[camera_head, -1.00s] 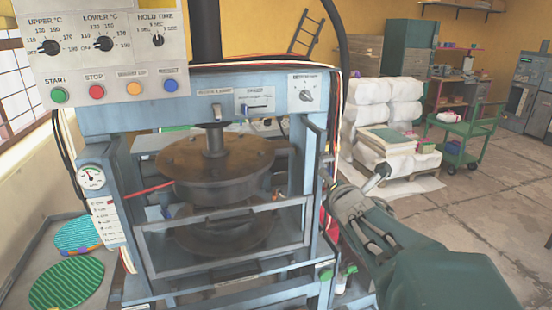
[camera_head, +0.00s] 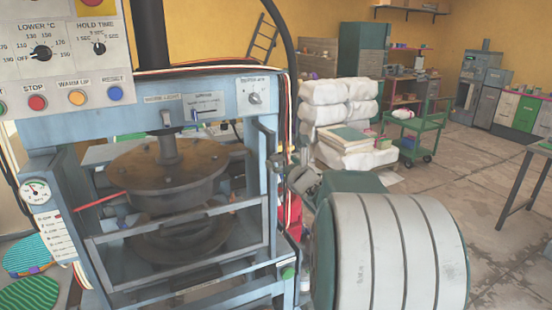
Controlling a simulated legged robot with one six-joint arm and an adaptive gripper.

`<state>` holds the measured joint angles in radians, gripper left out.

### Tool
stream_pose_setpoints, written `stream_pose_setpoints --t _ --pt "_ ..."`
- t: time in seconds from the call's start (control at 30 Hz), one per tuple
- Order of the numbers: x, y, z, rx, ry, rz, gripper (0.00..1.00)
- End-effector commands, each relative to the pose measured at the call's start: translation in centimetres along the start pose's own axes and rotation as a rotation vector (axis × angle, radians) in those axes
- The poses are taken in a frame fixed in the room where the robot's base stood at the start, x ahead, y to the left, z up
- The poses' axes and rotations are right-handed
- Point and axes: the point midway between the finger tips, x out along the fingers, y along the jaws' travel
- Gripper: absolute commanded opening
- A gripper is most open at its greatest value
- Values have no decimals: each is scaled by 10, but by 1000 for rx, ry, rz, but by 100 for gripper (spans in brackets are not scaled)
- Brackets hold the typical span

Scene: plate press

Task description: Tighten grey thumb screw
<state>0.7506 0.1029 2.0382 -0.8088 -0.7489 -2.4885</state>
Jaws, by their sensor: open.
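The plate press (camera_head: 75,120) fills the left half of the head view, with a blue-grey frame and a round brown platen (camera_head: 170,172) on a central shaft. My gripper (camera_head: 296,180) is small and partly hidden, at the right side of the press frame, beside its right post (camera_head: 270,185). Its jaws are open. I cannot tell whether it touches the press. The large ribbed grey and green part in front is my own arm, and it covers the area below and right of the gripper. I cannot make out the grey thumb screw with certainty.
A control panel (camera_head: 75,50) with knobs and coloured buttons hangs at the upper left. A guard rail (camera_head: 185,225) crosses the press front. White sacks (camera_head: 340,100) and a green cart (camera_head: 418,123) stand behind. The floor (camera_head: 455,180) at the right is mostly open.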

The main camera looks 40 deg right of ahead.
Motion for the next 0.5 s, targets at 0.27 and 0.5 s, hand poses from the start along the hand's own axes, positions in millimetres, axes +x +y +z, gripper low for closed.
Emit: stream_pose_setpoints --t 0.27,0.5 --pt "28 1 0 1 1 0 89" --pt "29 0 0 1 0 -1 89"
